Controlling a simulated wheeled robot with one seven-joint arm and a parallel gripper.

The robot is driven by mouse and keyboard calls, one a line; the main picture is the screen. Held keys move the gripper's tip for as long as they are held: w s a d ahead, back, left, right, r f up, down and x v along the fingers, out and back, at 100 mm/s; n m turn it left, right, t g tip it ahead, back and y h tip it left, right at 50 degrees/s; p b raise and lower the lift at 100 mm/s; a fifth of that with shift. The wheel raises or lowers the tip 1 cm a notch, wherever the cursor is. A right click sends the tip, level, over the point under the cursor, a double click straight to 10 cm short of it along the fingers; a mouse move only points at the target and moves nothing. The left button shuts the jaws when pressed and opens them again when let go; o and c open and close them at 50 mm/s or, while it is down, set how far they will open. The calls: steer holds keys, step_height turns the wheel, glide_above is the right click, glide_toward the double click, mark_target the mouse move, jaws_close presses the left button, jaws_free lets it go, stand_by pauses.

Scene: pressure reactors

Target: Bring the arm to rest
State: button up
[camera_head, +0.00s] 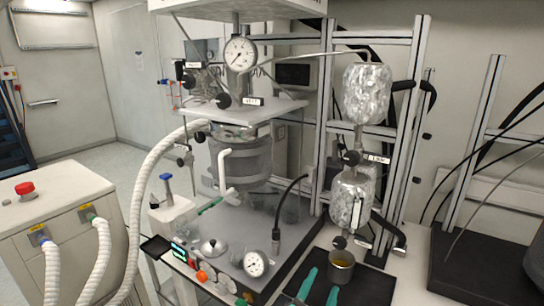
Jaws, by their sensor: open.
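Neither my arm nor my gripper shows in the head camera view. The pressure reactor (240,160) stands upright in the middle of the bench, with a glass vessel under a white plate (235,108). A round pressure gauge (241,54) sits above the plate. Two foil-wrapped vessels (367,92) hang one above the other on the metal frame to the right.
A metal cup (342,266) and teal-handled tools (306,284) lie on a dark mat. A cabinet (70,225) with a red button and white hoses stands left. Floor shows at back left.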

steer(key=s+a+f+n+y, duration=0.3)
steer(key=s+a+f+n, duration=0.15)
steer(key=s+f, duration=0.5)
steer(key=s+a+f+n+y, duration=0.35)
steer(key=s+f+n, duration=0.25)
steer(key=s, duration=0.6)
steer(key=s+a+r+n+y, duration=0.1)
steer(key=s+a, duration=0.2)
steer(key=s, duration=0.8)
steer(key=s+a+n+y, duration=0.1)
steer(key=s+a, duration=0.3)
steer(key=s, duration=0.7)
steer(key=shift+s+r+g, duration=0.2)
steer(key=shift+r+g, duration=0.1)
steer(key=shift+r, duration=0.05)
